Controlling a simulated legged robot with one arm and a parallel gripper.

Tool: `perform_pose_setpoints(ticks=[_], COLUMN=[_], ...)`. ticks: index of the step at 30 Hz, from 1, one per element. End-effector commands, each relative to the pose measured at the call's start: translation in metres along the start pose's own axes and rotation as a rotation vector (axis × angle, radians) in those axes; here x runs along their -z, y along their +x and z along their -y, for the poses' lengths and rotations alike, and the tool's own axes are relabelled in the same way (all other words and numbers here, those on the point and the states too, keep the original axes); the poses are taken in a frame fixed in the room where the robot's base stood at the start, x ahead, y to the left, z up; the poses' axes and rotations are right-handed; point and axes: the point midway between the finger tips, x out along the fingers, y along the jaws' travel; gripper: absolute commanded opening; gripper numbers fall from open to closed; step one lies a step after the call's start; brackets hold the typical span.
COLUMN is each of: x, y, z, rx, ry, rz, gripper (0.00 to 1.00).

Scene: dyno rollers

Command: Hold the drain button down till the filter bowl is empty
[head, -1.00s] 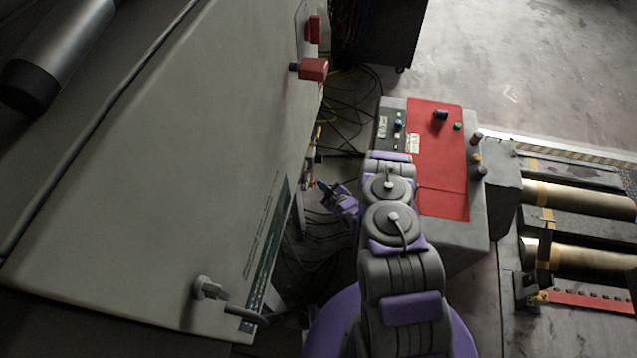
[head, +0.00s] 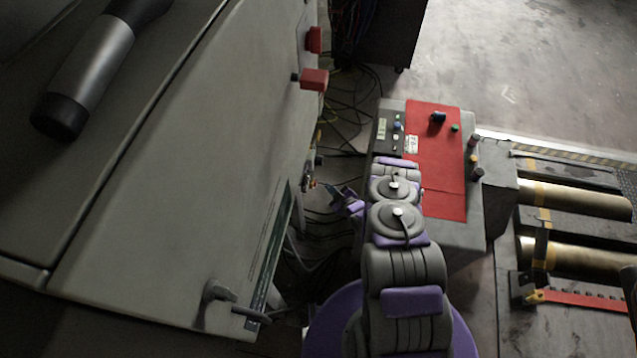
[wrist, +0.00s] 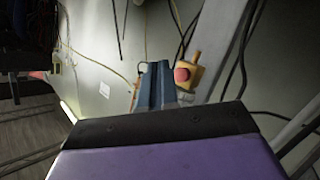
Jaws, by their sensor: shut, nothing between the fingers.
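My gripper (wrist: 155,80) shows in the wrist view as two blue-grey fingers pressed together, with nothing held. A round red-pink button (wrist: 182,75) on a small yellow housing sits just right of the fingertips. I cannot tell whether it is the drain button, and the fingers do not appear to press it. In the head view my gripper (head: 338,194) is small and dark, a little right of some small fittings (head: 311,176) on the cabinet's edge. I cannot make out the filter bowl or its level in either view.
A large grey cabinet (head: 190,170) fills the left. A grey box with a red top panel (head: 437,170) and knobs stands right of my arm. Loose cables (head: 345,110) hang and lie between them. Metal rollers (head: 575,200) are at right. Open floor (head: 530,70) lies beyond.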

Motion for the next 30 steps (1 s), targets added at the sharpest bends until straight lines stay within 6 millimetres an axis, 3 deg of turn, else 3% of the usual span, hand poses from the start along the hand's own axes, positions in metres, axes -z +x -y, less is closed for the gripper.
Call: perform_pose_setpoints(ticks=[12,30], x=[-0.018,-0.018], y=[-0.024,-0.025], z=[-0.018,-0.018], rx=[0.000,0.000], ry=[-0.001,-0.002], rz=[0.001,0.001], gripper=[0.00,0.00])
